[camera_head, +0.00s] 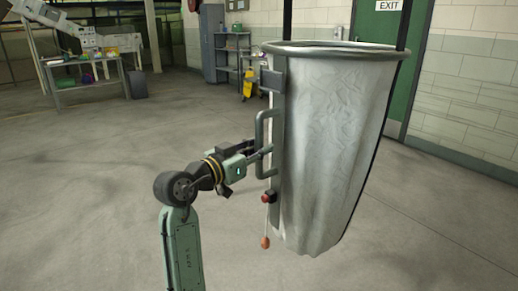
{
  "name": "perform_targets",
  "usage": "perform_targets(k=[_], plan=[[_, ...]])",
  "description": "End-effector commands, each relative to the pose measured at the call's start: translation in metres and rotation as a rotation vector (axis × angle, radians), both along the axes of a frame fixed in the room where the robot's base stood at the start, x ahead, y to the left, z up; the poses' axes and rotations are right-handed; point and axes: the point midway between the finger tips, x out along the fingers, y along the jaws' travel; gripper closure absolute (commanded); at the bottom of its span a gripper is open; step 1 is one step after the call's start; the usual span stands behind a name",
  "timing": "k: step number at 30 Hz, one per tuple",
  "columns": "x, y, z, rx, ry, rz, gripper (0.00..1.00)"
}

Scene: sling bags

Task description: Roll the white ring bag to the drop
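The white ring bag (335,145) hangs right of centre, its mouth held open by a grey metal ring (340,48). Two dark vertical straps or bars rise from the ring out of the picture. Its bottom hangs clear of or just over the floor; I cannot tell which. A grey plate (278,125) on its left side carries a C-shaped handle (258,132). My gripper (262,154) is at the handle's upright bar, with its fingertips at or around it. The fingers are small and partly overlapped by the handle, so their closure is unclear.
A red button (268,197) and a cord with an orange knob (265,242) hang below the handle. The concrete floor around is open.

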Motion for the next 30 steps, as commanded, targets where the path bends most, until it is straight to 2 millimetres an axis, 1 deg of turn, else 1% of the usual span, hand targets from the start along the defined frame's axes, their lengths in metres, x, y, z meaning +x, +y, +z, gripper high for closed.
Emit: perform_targets(k=[1,9,30], plan=[[-0.0001,0.0001,0.0001,0.000,0.000,0.000,0.83],[-0.0001,0.0001,0.0001,0.000,0.000,0.000,1.00],[0.0009,-0.0019,0.0000,0.000,0.000,-0.001,1.00]])
